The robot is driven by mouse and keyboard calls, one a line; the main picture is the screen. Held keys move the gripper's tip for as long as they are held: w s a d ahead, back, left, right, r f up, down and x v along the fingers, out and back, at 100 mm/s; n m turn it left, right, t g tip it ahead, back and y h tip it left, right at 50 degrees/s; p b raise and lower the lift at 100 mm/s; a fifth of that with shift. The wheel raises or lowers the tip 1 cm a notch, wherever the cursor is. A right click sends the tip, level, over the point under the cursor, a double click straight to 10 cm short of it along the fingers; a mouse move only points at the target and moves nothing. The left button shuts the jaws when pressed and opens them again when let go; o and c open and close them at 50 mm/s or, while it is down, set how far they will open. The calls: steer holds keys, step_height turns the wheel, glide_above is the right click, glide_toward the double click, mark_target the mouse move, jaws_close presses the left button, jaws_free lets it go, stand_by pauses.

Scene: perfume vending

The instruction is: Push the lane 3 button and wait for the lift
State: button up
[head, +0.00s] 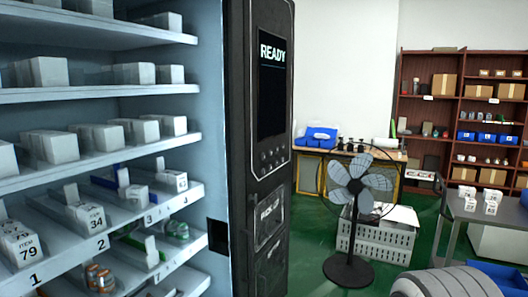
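The vending machine fills the left half of the head view. Its dark control column (240,130) carries a screen (272,85) that reads "READY". A group of small round buttons (271,160) sits below the screen; their labels are too small to read, so I cannot tell which is lane 3. A shelf has lane numbers 1 to 4 on its front edge. The lane 3 label (148,219) is below a small white box (138,194). Lane 1 holds boxes marked 79 (18,245), and lane 2 holds boxes marked 34 (90,215). My gripper is not in view.
A black standing fan (352,262) is right of the machine, before a white crate (385,238). A workbench (390,154) and brown shelving (455,60) stand behind. A grey cart (465,212) with small boxes is at right. Green floor (312,225) shows between machine and fan.

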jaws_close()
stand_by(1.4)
